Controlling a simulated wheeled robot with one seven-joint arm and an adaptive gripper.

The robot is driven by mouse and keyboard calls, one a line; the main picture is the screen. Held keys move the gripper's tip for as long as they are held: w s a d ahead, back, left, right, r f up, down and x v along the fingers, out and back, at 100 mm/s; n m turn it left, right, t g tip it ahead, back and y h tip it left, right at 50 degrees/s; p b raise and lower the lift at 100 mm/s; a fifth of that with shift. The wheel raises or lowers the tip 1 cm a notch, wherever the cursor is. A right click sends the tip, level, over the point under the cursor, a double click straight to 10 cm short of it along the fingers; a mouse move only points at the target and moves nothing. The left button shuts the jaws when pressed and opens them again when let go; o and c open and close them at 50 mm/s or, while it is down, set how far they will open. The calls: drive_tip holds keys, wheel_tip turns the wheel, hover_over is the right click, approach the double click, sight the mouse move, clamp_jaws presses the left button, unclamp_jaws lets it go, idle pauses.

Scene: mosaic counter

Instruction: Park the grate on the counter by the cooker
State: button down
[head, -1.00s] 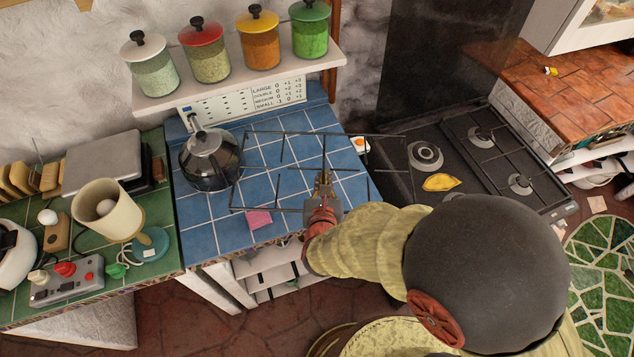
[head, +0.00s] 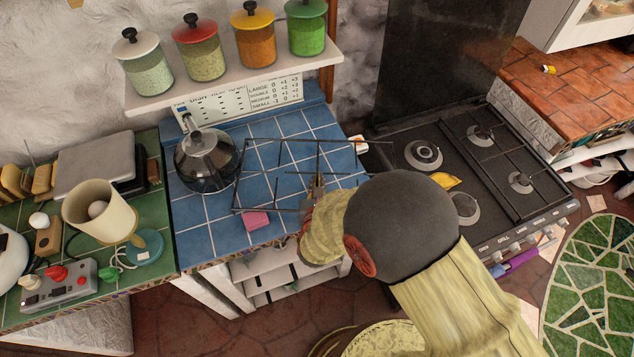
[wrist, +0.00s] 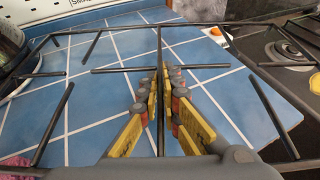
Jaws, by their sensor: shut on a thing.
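The grate (head: 290,141) is a thin black wire frame with short inner bars, over the blue-tiled counter (head: 215,236). My gripper (head: 318,183) is shut on one of its bars. In the wrist view, my gripper's yellow-padded fingers (wrist: 162,105) close on the middle bar, and the grate (wrist: 125,69) spreads to both sides. I cannot tell whether it touches the tiles. The cooker (head: 480,222) stands to the right, with its left half bare of a grate and its right half covered by one. My arm hides part of the cooker and the grate's near right side.
A glass kettle (head: 207,160) stands by the grate's left end. A pink sponge (head: 255,220) lies near the front edge. A white-and-orange item (head: 359,143) is by the back right corner. A yellow item (head: 446,180) lies on the cooker. A jar shelf (head: 240,78) overhangs the back.

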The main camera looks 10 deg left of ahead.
drive_tip(key=shift+a+r, duration=0.1)
drive_tip(key=shift+r, duration=0.05)
drive_tip(key=shift+w, duration=0.1)
drive_tip(key=c, duration=2.4)
unclamp_jaws()
drive_tip(key=shift+f, duration=0.2)
drive_tip(key=o, duration=0.4)
drive_tip(key=shift+s+r, duration=0.2)
drive_tip(key=shift+r, duration=0.05)
drive_tip(key=p+v, duration=0.1)
drive_tip(key=v, duration=0.9)
drive_tip(key=shift+s+p, duration=0.25)
drive_tip(key=shift+p, duration=0.1)
drive_tip(key=shift+s+d+r, duration=0.25)
drive_tip(key=shift+s+d, duration=0.05)
drive_tip(key=shift+s, duration=0.3)
